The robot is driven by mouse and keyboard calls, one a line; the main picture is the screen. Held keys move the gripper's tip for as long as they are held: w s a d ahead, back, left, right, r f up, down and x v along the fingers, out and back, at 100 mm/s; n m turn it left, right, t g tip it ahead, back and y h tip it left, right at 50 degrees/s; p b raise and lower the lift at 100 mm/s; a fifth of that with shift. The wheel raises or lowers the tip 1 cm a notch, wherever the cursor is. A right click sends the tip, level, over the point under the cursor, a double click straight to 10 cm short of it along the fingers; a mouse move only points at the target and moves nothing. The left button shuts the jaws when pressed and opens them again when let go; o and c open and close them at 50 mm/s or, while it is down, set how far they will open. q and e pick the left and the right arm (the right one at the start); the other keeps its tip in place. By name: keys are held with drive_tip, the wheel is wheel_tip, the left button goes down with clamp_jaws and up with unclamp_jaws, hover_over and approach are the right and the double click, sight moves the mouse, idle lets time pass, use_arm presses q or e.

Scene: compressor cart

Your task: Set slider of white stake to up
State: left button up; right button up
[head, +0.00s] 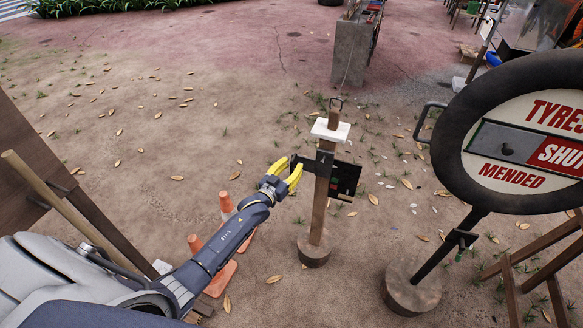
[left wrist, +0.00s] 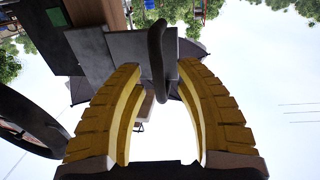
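The white stake is a wooden post (head: 319,208) standing upright in a round wooden base, with a white block (head: 330,131) near its top. A dark slider (head: 325,164) wraps the post just below the white block, with a dark panel (head: 346,179) to its right. My left gripper (head: 297,168) is at the slider's left side. In the left wrist view its yellow fingers (left wrist: 157,72) are apart, one on each side of a dark curved handle (left wrist: 157,45), with gaps visible. My right gripper is not in view.
Orange cones (head: 220,265) stand under my left arm. A round tyre sign (head: 520,135) on a stand is at the right. A concrete block (head: 351,52) stands behind the stake. A wooden board (head: 40,150) is at the left. Leafy ground around is mostly clear.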

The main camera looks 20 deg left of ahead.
use_arm(q)
drive_tip(key=s+a, duration=0.1)
drive_tip(key=s, duration=1.1)
drive_tip(key=shift+a, duration=0.35)
